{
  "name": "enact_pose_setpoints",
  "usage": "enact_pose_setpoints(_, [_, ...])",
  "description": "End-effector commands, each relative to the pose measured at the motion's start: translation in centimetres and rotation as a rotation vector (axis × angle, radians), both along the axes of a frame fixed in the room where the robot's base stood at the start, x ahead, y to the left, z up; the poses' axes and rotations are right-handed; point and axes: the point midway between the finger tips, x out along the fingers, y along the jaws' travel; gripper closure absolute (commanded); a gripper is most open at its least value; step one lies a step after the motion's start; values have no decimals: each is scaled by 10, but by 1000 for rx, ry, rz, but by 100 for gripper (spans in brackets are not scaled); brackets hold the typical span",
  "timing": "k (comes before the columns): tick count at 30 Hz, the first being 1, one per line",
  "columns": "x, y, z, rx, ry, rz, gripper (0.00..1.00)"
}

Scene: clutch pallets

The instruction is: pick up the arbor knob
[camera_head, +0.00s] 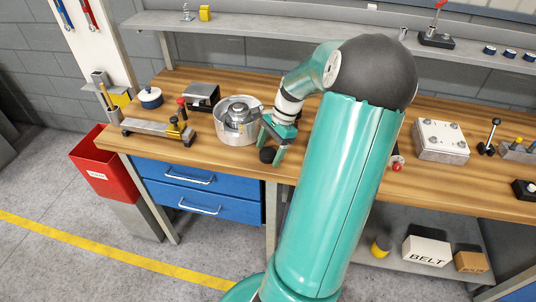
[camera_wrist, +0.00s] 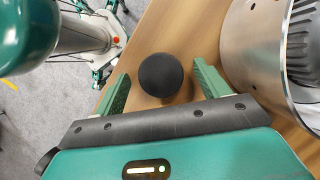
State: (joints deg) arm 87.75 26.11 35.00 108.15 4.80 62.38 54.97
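The arbor knob appears to be the round black knob (camera_head: 267,155) near the front edge of the workbench. In the wrist view the black knob (camera_wrist: 161,75) lies between the two green fingers of my gripper (camera_wrist: 161,72). A gap shows on each side of it, so the fingers are open and do not touch it. In the head view my gripper (camera_head: 274,143) is low over the bench at the knob, and my arm hides part of the bench to the right. What is under the knob is hidden.
A round metal housing (camera_head: 236,122) stands close by on the left; it also shows at the right of the wrist view (camera_wrist: 245,50). A clamp fixture (camera_head: 160,128) is farther left. A metal plate block (camera_head: 441,141) lies right. The bench's front edge is near the knob.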

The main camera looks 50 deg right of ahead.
Motion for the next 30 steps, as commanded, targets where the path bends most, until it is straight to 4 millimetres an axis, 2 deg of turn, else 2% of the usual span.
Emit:
enact_pose_setpoints(1, [0, 0, 0, 0, 0, 0, 34])
enact_pose_setpoints(6, [0, 0, 0, 0, 0, 0, 67])
enact_pose_setpoints(8, [0, 0, 0, 0, 0, 0, 75])
enact_pose_setpoints(11, [0, 0, 0, 0, 0, 0, 75])
enact_pose_setpoints(12, [0, 0, 0, 0, 0, 0, 79])
enact_pose_setpoints(22, [0, 0, 6, -1, 0, 0, 79])
enact_pose_setpoints(28, [0, -1, 30, -3, 0, 0, 79])
enact_pose_setpoints(30, [-6, 3, 40, -4, 2, -1, 79])
